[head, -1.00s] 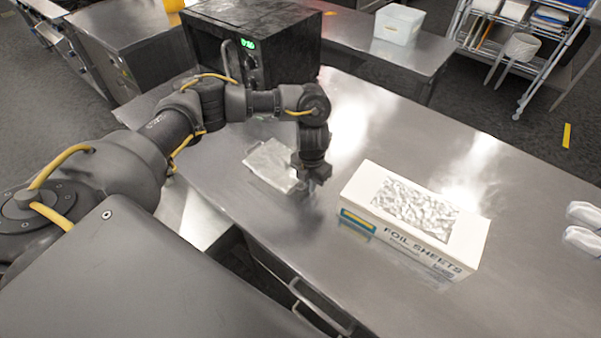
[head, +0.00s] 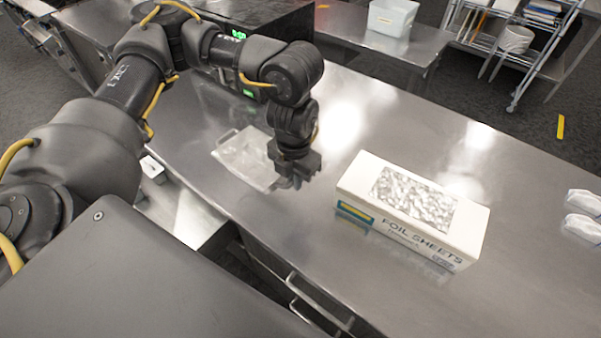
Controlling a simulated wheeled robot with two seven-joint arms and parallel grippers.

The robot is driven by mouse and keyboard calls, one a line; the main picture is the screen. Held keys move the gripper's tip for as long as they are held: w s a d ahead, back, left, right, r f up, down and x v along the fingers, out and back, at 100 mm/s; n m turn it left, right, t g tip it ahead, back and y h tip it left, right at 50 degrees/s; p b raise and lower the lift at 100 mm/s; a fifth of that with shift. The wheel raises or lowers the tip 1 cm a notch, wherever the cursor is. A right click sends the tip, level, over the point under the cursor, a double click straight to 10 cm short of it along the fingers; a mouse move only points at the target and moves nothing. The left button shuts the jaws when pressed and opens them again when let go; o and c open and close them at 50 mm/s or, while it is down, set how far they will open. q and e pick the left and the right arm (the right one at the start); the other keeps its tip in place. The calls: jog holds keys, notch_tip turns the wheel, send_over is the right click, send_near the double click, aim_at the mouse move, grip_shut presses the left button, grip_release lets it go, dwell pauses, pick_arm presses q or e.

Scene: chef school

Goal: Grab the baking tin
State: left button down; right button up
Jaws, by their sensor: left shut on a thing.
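The baking tin (head: 243,153) is a shallow silver rectangular tin with a small handle at its far left end. It is at the middle left of the steel counter in the head view. My left gripper (head: 291,181) points down at the tin's right end and is shut on its edge. The fingertips and the gripped rim are partly hidden by the gripper body. I cannot tell whether the tin touches the counter. My right gripper is not in view.
A white foil sheets box (head: 350,185) stands close to the right of my left gripper. A black oven (head: 245,20) is behind my arm. Two small pale objects (head: 582,203) lie at the right edge. The counter's far right is clear.

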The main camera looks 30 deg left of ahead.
pick_arm(q)
jog(key=shift+s+d+r+b, duration=0.15)
jog(key=shift+s+r, duration=0.2)
jog(key=shift+s, duration=0.35)
jog(key=shift+s+d+r+b, duration=0.2)
jog(key=shift+s+r, duration=0.1)
jog(key=shift+s, duration=0.35)
jog(key=shift+s+d+r+b, duration=0.15)
jog(key=shift+s+r, duration=0.2)
jog(key=shift+s, duration=0.35)
